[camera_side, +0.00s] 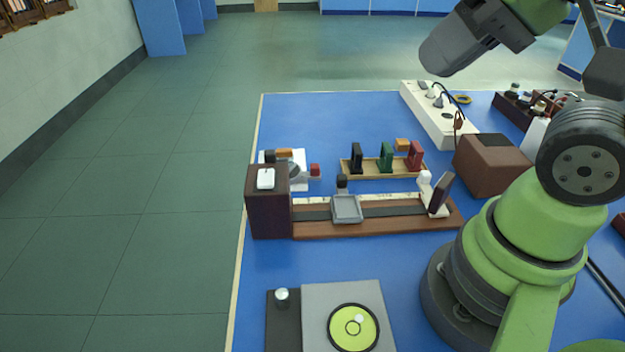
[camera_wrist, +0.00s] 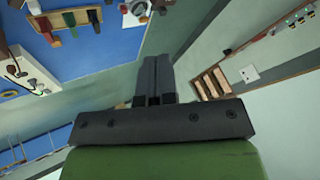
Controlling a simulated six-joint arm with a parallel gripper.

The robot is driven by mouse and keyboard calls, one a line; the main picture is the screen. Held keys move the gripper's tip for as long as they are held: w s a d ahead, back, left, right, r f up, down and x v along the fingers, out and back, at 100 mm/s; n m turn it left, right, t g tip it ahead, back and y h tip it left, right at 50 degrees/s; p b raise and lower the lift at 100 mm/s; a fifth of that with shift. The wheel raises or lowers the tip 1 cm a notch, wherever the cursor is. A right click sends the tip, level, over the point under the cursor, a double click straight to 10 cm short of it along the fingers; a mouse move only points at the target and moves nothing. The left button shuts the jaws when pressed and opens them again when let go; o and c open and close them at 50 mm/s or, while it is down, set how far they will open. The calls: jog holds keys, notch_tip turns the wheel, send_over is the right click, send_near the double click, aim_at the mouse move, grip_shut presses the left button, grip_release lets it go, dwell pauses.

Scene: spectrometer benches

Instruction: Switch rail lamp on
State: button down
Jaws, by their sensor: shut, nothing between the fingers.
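The rail assembly lies on the blue bench in the side view. A dark brown box (camera_side: 268,205), apparently the lamp housing, stands at the left end of the wooden rail (camera_side: 390,225). A white rocker switch (camera_side: 266,178) sits on its top; I cannot tell its position, and no light shows. A grey carriage (camera_side: 346,208) sits mid-rail, and a tilted dark plate on a white mount (camera_side: 437,193) stands at the right end. My gripper (camera_side: 435,60) is shut and empty, high above the bench's far side, well away from the switch. Its closed fingers show in the wrist view (camera_wrist: 155,75).
Behind the rail stand a wooden rack (camera_side: 383,171) with black, green and red holders, and a white device (camera_side: 297,165). A brown box (camera_side: 492,166) and white strip (camera_side: 438,115) are at right. A grey plate with a yellow-green disc (camera_side: 340,300) lies in front.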

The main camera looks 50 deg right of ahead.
jog(key=w+a+r+m+g, duration=0.2)
jog(key=w+m+g, duration=0.2)
jog(key=w+m, duration=0.7)
jog(key=w+a+f+m+g+h, duration=0.2)
jog(key=w+f+m, duration=0.5)
jog(key=m, duration=0.5)
jog(key=w+a+g, duration=0.1)
jog(key=w+a, duration=0.1)
jog(key=shift+w+a, duration=0.15)
jog(key=shift+w, duration=0.2)
notch_tip(320, 180, down, 8)
jog(key=shift+r, duration=0.25)
jog(key=shift+s+a+r, duration=0.45)
jog(key=shift+s+a, duration=0.05)
jog(key=shift+s, duration=0.05)
